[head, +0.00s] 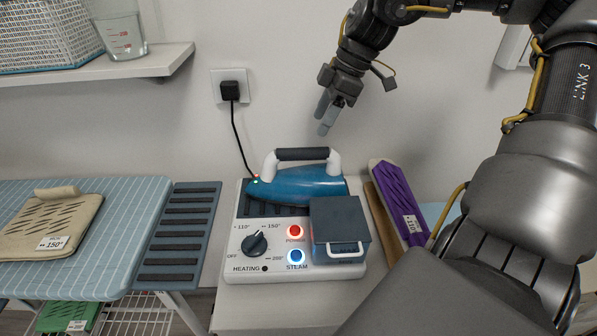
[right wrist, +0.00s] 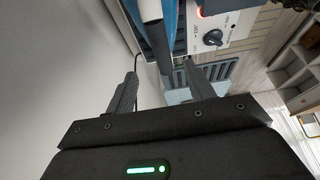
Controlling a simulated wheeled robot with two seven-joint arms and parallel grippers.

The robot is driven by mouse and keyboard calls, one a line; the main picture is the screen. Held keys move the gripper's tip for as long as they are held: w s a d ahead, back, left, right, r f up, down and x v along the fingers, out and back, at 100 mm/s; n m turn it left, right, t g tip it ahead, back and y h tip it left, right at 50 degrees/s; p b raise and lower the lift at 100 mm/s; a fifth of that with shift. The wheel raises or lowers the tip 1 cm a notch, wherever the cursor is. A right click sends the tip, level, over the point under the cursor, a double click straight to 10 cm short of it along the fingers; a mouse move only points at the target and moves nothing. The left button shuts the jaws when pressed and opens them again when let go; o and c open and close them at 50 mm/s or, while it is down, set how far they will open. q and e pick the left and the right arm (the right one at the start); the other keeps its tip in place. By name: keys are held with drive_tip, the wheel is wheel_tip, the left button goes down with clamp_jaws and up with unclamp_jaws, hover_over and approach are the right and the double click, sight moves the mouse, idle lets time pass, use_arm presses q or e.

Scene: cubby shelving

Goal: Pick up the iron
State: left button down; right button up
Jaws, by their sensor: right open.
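The iron (head: 300,187) has a blue body and a white handle with a dark grip (head: 302,154). It rests on the white steam station, handle up. My right gripper (head: 323,117) is open and empty, above and slightly right of the handle, near the wall, with a gap to the grip. In the right wrist view, the dark grip (right wrist: 155,42) lines up between the two spread fingers (right wrist: 160,70), and part of the blue body (right wrist: 127,12) shows at the top. My left gripper is not in view.
The station (head: 246,266) has a dial, lit red and blue buttons and a grey tank (head: 340,220). A cord runs to the wall plug (head: 230,90). An ironing board (head: 120,235) and a shelf (head: 130,66) are at left.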

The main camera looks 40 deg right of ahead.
sight(301, 156)
drive_tip(key=shift+x, duration=2.8)
drive_tip(key=shift+w+f, duration=0.1)
drive_tip(key=shift+f, duration=0.1)
drive_tip(key=shift+a+f, duration=0.3)
drive_tip(key=shift+f, duration=0.1)
drive_tip(key=x, duration=0.4)
drive_tip(key=shift+w+a+p, duration=0.15)
drive_tip(key=shift+w+p, duration=0.1)
drive_tip(key=shift+p, duration=0.15)
use_arm(q)
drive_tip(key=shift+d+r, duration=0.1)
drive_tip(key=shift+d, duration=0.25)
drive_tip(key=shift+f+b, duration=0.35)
drive_tip(key=shift+b, duration=0.05)
use_arm(e)
drive_tip(key=shift+f, duration=0.25)
